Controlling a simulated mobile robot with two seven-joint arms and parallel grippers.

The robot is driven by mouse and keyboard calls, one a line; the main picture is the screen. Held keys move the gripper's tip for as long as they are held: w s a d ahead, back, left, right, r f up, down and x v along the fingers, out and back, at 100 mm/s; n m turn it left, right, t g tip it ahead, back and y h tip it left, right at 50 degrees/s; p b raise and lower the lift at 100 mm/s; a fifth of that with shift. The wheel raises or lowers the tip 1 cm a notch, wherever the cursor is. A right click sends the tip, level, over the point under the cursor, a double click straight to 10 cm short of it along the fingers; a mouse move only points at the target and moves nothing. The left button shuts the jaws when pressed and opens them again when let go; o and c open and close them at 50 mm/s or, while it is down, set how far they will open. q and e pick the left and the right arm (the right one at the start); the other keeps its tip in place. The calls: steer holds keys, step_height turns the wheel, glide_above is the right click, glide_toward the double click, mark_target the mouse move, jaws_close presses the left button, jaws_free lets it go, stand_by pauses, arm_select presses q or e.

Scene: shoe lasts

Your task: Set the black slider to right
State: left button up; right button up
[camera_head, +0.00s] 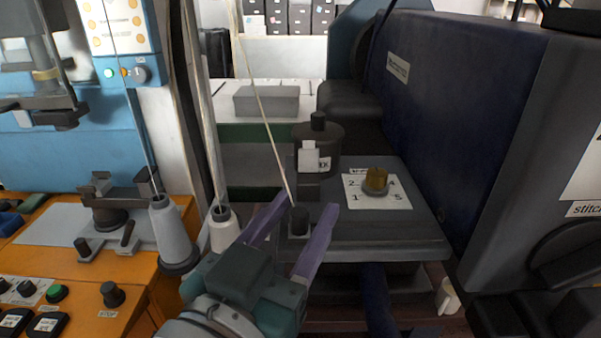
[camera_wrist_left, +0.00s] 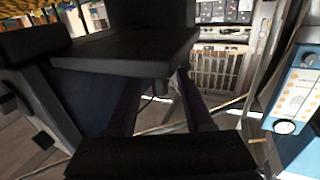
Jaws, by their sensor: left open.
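The black slider (camera_head: 300,221) is a small dark upright knob at the front left corner of the dark grey machine plate (camera_head: 390,228). In the head view my left gripper (camera_head: 305,207) comes up from below with its two purple fingers spread, one on each side of the slider. I cannot tell whether either finger touches it. In the left wrist view the two dark fingers (camera_wrist_left: 163,88) stand apart, with a dark slab above them; I cannot clearly pick out the slider there. My right gripper is not in view.
A brass-coloured knob (camera_head: 376,180) sits on a white numbered label. A dark round pot (camera_head: 318,145) stands behind the slider. Thread cones (camera_head: 223,229) stand to the left, near an orange control panel (camera_head: 90,270). A large dark blue machine (camera_head: 455,110) bounds the right.

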arm_select(q)
jaws_close()
stand_by(0.3)
stand_by(1.1)
